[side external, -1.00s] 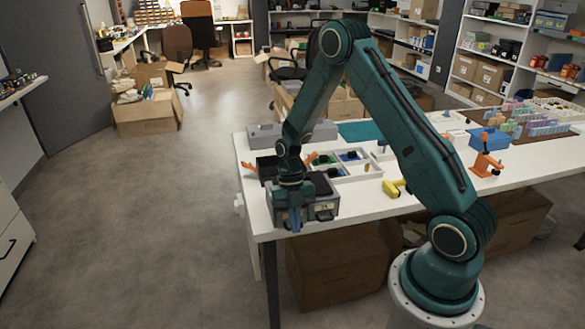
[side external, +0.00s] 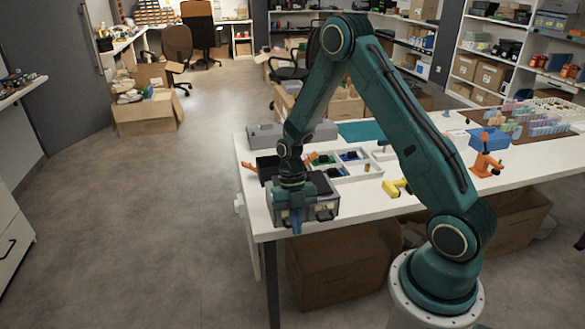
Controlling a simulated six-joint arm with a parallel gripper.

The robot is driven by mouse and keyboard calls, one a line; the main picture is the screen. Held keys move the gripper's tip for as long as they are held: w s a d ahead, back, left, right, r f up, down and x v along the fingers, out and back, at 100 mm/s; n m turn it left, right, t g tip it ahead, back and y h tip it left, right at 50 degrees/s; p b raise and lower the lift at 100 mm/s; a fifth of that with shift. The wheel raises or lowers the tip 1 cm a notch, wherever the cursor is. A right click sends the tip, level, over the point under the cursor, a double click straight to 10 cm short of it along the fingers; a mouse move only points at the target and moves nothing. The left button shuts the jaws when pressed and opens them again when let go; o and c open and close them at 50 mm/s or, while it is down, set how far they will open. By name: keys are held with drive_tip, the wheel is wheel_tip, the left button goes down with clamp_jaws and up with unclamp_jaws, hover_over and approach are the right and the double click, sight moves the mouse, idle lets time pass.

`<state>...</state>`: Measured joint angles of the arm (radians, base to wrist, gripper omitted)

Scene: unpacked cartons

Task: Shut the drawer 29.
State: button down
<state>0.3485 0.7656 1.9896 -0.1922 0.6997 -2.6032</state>
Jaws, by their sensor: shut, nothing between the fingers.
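A small grey drawer cabinet (side external: 318,196) with a dark top sits at the near left corner of the white table. Drawer fronts with dark handles and pale labels face the camera. The right front (side external: 326,212) shows beside my gripper; its label is too small to read now. My gripper (side external: 297,228) points down, shut and empty, in front of the cabinet's left part. It hides the left front, and I cannot tell whether it touches it. How far any drawer stands out is not clear from this angle.
The white table (side external: 375,196) has bare room right of the cabinet. A yellow tool (side external: 396,188) and an orange clamp-like thing (side external: 487,155) stand there. A divided tray (side external: 345,164) and grey boxes lie behind the cabinet. A cardboard box (side external: 340,265) is under the table.

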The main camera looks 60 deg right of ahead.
drive_tip(key=s+a+v, duration=0.1)
drive_tip(key=v, duration=0.8)
drive_tip(key=shift+r, duration=0.65)
